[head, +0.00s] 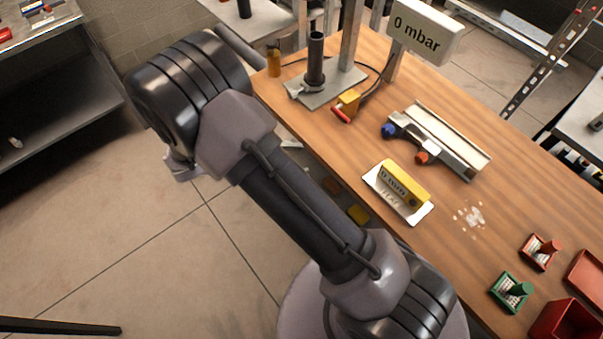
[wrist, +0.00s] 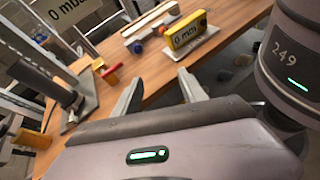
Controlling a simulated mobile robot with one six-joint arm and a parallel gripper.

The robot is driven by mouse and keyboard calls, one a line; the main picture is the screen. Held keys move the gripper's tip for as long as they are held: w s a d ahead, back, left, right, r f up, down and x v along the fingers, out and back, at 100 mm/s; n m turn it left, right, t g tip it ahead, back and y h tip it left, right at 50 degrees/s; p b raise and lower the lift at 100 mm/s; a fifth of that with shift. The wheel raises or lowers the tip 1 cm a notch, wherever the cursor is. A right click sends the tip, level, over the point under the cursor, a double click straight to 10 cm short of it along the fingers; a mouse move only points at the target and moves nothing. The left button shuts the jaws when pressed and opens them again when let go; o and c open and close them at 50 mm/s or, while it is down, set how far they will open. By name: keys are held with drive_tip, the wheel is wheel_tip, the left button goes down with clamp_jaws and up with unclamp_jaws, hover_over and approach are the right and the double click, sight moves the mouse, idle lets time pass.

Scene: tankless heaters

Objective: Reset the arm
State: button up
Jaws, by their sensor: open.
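My arm crosses the middle of the head view, folded up over the floor beside the bench's left edge. In the head view my gripper is mostly hidden behind the arm. In the wrist view my gripper (wrist: 160,97) shows two fingers spread well apart. It is open, with nothing between the fingers. The fingers point toward the wooden bench (wrist: 150,75) and appear apart from everything on it.
On the bench (head: 340,135) are a yellow meter (head: 404,185) on a white plate, a valve fixture (head: 435,142), a black column stand (head: 316,62), a 0 mbar display (head: 425,32), and red and green holders (head: 511,290). A shelf (head: 60,100) stands left. Open floor (head: 150,250) lies between.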

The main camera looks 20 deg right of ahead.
drive_tip(key=shift+s, duration=0.25)
drive_tip(key=shift+w, duration=0.1)
drive_tip(key=s+a+r+m+t+y+b, duration=0.2)
drive_tip(key=s+r+m+t+y+b, duration=0.4)
drive_tip(key=s+r+m+y, duration=0.8)
drive_tip(key=r+m+y, duration=0.1)
drive_tip(key=m, duration=0.5)
drive_tip(key=shift+s+r+b, duration=0.3)
drive_tip(key=shift+r+b, duration=0.05)
drive_tip(key=shift+r, duration=0.05)
